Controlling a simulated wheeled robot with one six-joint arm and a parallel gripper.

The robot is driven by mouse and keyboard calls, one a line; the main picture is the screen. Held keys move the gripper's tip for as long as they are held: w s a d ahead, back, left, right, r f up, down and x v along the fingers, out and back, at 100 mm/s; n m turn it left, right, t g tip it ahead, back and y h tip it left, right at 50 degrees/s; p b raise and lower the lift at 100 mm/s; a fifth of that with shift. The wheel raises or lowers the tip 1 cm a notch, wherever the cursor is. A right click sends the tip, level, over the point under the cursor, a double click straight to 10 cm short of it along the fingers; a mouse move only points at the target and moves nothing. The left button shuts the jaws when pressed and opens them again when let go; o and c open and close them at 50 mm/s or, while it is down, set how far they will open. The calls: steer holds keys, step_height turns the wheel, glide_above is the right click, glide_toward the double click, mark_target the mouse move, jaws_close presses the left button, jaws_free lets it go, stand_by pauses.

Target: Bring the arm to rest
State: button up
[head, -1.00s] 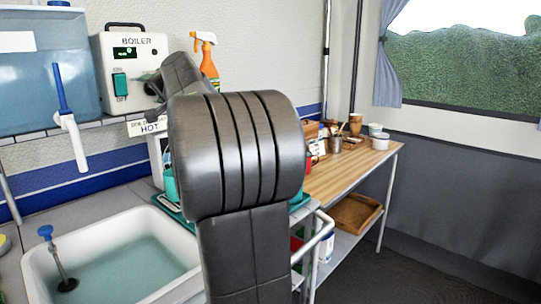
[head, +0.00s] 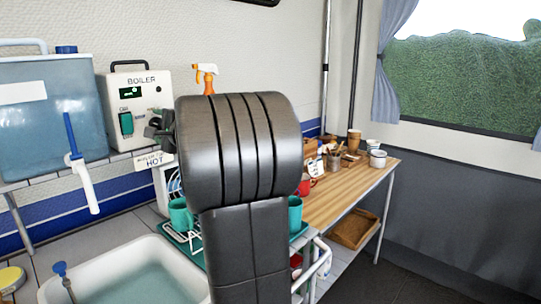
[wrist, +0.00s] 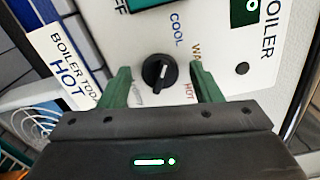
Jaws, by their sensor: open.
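My arm's dark grey link fills the middle of the head view and hides much of the arm beyond it. My gripper (wrist: 162,84) is open in the wrist view, with its two green fingers spread and nothing held. The fingers point at the white boiler (wrist: 222,75), on either side of the black knob (wrist: 158,72), which is marked COOL, WARM and HOT. I cannot tell whether the fingertips touch the panel. In the head view the boiler (head: 152,88) stands on the shelf, and a dark part of my gripper shows at its lower right.
A sink (head: 70,250) with water is at the lower left, below a blue water tank (head: 50,115). A dish rack with teal mugs (head: 180,214) and an orange spray bottle (head: 210,80) are close to the arm. A wooden counter (head: 345,190) holds cups at right.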

steer(key=m+p, duration=0.3)
steer(key=p, duration=0.2)
steer(key=m+p, duration=0.2)
steer(key=shift+r+m, duration=0.25)
steer(key=shift+m, duration=0.05)
steer(key=shift+f+m+p, duration=0.1)
steer(key=shift+m+p, duration=0.4)
steer(key=shift+p, duration=0.45)
steer(key=shift+f, duration=0.1)
steer(key=shift+d, duration=0.15)
